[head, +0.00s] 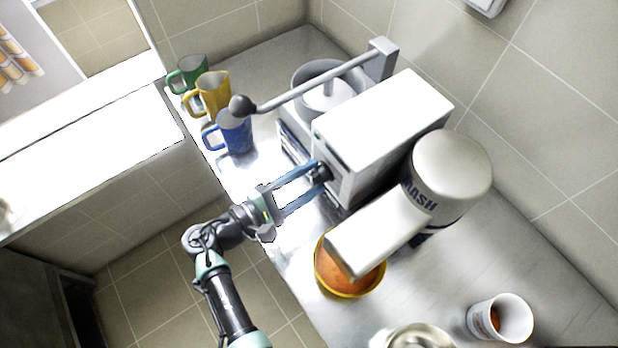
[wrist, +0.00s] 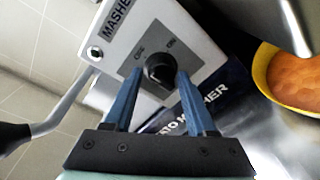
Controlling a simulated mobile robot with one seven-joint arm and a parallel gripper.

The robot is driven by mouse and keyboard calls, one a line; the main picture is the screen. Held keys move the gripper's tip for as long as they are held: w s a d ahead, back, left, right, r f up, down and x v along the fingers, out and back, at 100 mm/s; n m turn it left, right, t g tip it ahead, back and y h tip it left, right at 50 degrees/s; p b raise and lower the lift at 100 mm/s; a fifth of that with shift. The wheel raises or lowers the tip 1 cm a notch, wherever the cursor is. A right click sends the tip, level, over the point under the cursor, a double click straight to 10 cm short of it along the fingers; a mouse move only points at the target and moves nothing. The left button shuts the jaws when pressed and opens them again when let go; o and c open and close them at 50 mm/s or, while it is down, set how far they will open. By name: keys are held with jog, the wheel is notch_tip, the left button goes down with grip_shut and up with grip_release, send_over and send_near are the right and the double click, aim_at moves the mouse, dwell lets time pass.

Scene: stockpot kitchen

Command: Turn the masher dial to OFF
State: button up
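The masher is a white box (head: 385,120) on the steel counter, with "MASHER" printed on its front. Its black dial (wrist: 160,70) sits on a grey plate on that front, with small labels that seem to read OFF at upper left and ON at upper right. I cannot tell which label the dial points at. My gripper (wrist: 160,78) has its two blue fingers apart, one on each side of the dial, with small gaps seen beside it. In the head view my gripper (head: 321,174) reaches the masher's front and partly hides the dial.
A lever arm (head: 315,84) with a black ball extends over a metal pot (head: 302,75) behind the masher. Blue (head: 235,132), yellow (head: 213,95) and green (head: 190,70) mugs stand at the left. A white cylindrical machine (head: 452,175) overhangs a yellow-rimmed orange bowl (head: 322,278) at right.

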jog(key=shift+o, duration=0.9)
jog(key=b+v, duration=0.3)
jog(key=v, duration=1)
